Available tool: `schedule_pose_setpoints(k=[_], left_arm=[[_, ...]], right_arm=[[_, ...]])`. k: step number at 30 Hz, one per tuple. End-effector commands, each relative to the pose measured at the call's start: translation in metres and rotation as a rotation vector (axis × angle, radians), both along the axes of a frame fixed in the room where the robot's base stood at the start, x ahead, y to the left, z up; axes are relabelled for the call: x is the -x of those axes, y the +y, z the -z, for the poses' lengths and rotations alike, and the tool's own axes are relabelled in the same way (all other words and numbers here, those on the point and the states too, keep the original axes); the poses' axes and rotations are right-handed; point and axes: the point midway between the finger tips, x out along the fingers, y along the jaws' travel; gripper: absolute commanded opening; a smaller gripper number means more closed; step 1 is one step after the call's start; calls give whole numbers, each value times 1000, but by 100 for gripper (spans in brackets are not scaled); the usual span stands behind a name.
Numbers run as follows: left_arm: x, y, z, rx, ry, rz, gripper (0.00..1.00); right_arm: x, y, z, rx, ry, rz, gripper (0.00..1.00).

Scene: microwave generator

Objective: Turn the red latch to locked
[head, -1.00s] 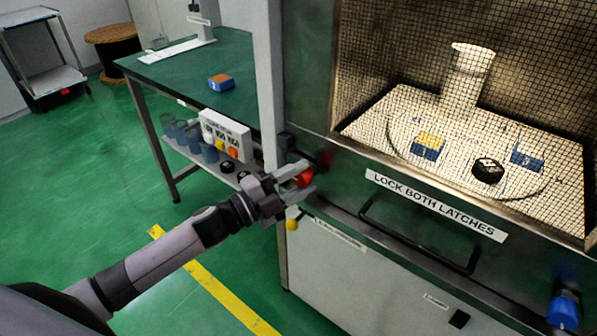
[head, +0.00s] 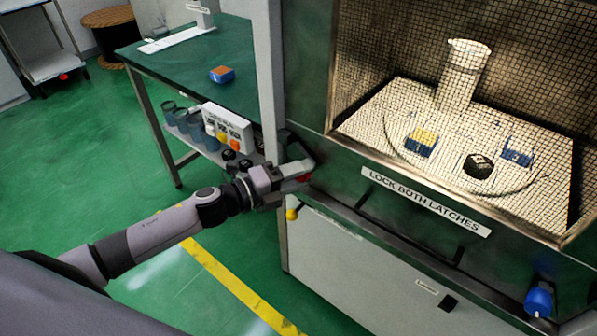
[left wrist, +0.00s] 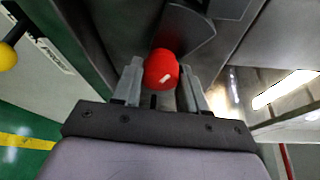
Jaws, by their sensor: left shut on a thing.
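The red latch (left wrist: 161,69) shows in the left wrist view as a round red knob between my left gripper's two fingers. My left gripper (left wrist: 160,88) is shut on it. In the head view my left gripper (head: 300,172) is at the left front corner of the microwave chamber, and only a bit of the red knob (head: 305,178) shows behind the fingers. A blue latch (head: 539,301) is at the chamber's lower right. The label LOCK BOTH LATCHES (head: 425,201) is on the door frame between them. My right gripper is not in view.
A black door handle (head: 410,228) runs below the label. A yellow knob (head: 291,214) sits below my left gripper. The mesh window (head: 400,50) shows a jug and several small blocks inside. A green bench (head: 180,72) stands at left, with open floor before it.

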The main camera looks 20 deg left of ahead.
Motion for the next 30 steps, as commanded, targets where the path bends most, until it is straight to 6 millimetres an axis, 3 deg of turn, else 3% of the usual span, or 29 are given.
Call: schedule_pose_setpoints(k=[11,12,13,23,30], left_arm=[[1,1,5,-5,7,-1,12],[1,1,4,-5,7,-1,55],[1,1,4,-5,7,-1,65],[2,2,2,-3,2,-2,66],[23,21,2,-5,5,-2,66]], right_arm=[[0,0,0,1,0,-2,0],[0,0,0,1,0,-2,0],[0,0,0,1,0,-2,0],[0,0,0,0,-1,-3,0],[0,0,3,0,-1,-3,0]])
